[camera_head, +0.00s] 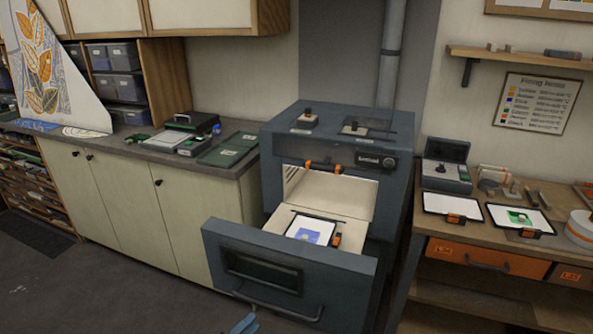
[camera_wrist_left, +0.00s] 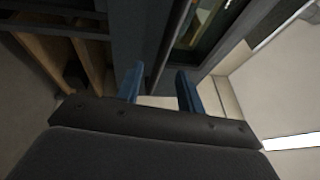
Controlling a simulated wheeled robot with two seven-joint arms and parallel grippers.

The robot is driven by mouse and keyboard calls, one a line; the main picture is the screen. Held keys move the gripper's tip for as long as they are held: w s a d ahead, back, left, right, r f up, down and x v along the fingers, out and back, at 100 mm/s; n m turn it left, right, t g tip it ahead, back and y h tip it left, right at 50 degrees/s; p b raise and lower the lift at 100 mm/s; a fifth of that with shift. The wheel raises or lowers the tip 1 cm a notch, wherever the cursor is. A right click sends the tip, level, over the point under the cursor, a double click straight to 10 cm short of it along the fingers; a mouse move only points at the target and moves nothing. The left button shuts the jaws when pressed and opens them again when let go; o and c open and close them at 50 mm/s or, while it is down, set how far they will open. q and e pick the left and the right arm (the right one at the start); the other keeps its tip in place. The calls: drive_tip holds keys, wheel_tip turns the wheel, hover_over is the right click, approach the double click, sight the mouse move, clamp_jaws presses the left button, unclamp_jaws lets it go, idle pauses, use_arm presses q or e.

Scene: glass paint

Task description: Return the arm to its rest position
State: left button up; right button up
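My left gripper (camera_head: 243,325) shows only as blue fingertips at the bottom edge of the head view, below and in front of the kiln's lowered front. A white panel with a blue pattern (camera_head: 311,229) lies inside on a tray with an orange clip. My right gripper is in neither view.
The kiln door with its bar handle (camera_head: 275,303) juts into the room. A workbench (camera_head: 450,230) with two framed panels is at right. A counter (camera_head: 150,155) with green mats and cases is at left. The floor (camera_head: 90,285) at front left is clear.

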use_arm(q)
drive_tip(key=w+a+f+n+y, duration=0.4)
drive_tip(key=a+f+n+y, duration=0.6)
drive_tip(key=f+n, duration=0.25)
drive_tip(key=s+a+f+n+g+y, duration=0.2)
drive_tip(key=s+a+f+n+g, duration=0.1)
drive_tip(key=f, duration=0.6)
drive_tip(key=s+a+f+n+g+y, duration=0.2)
drive_tip(key=s+a+f+n+g, duration=0.15)
drive_tip(key=f, duration=0.65)
drive_tip(key=s+d+f+n+g, duration=0.3)
drive_tip(key=s+f+n+g, duration=0.15)
drive_tip(key=s+f, duration=0.95)
drive_tip(key=s+d+f+g+h, duration=0.1)
drive_tip(key=s+d+f, duration=0.2)
drive_tip(key=s, duration=0.3)
drive_tip(key=s+d+f+g, duration=0.1)
drive_tip(key=s+d+f, duration=0.3)
drive_tip(key=s+d, duration=0.2)
drive_tip(key=shift+s+d+f+n+g+h, duration=0.2)
drive_tip(key=shift+f+n+g+h, duration=0.1)
drive_tip(key=shift+n+h, duration=0.1)
drive_tip(key=shift+a, duration=0.1)
